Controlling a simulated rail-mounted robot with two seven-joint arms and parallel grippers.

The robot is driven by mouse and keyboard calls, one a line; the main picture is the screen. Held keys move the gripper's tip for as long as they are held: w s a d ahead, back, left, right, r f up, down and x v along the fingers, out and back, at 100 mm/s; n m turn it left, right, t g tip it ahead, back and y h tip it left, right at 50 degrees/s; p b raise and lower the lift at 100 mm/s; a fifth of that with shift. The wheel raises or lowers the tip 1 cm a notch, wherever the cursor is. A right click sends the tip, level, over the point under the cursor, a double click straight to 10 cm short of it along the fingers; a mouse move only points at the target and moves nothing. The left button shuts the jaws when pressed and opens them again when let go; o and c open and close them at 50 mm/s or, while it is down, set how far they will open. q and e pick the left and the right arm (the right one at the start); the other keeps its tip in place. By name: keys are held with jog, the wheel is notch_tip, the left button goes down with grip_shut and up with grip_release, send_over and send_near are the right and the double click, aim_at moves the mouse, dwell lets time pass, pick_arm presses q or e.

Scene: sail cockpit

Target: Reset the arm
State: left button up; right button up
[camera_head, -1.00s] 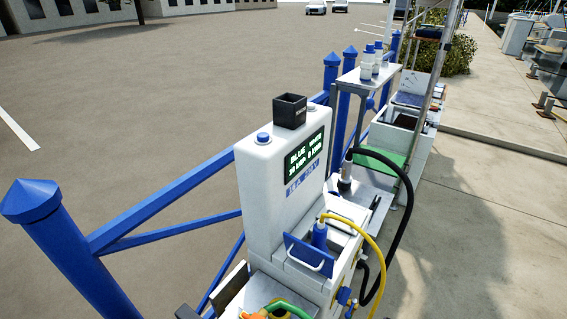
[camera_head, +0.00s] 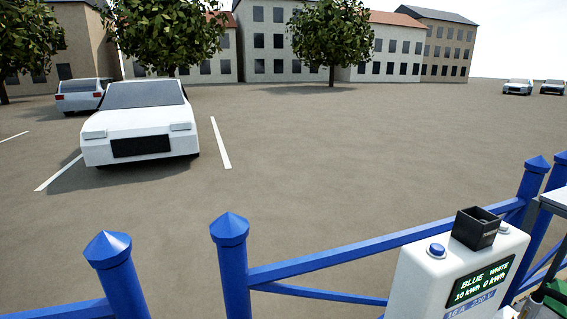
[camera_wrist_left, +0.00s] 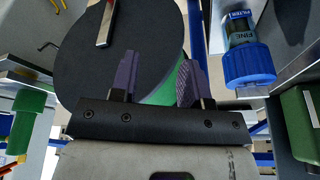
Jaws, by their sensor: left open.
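The white power pedestal (camera_head: 420,275) stands at the lower right of the head view. Its green-lit display (camera_head: 482,281) reads BLUE WHITE with 10 kWh and 0 kWh under it. A small blue round cap (camera_head: 436,250) sits on its top; I cannot tell what it is for. The blue switch cannot be made out in either current view, and the pedestal's lower part is cut off. My left gripper (camera_wrist_left: 157,80) is open, its purple fingers apart in front of a dark disc (camera_wrist_left: 90,60) in the left wrist view. My right gripper is not in view.
A black open box (camera_head: 474,230) sits on the pedestal. Blue fence posts (camera_head: 232,270) and rails run beside it. In the wrist view, a blue-capped filter jar (camera_wrist_left: 248,62) is at right, with green objects (camera_wrist_left: 25,125) at left and right. Parked cars (camera_head: 140,120) stand far off.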

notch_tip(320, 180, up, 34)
jog(key=p, duration=3.2)
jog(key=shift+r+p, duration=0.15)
jog(key=shift+p, duration=0.25)
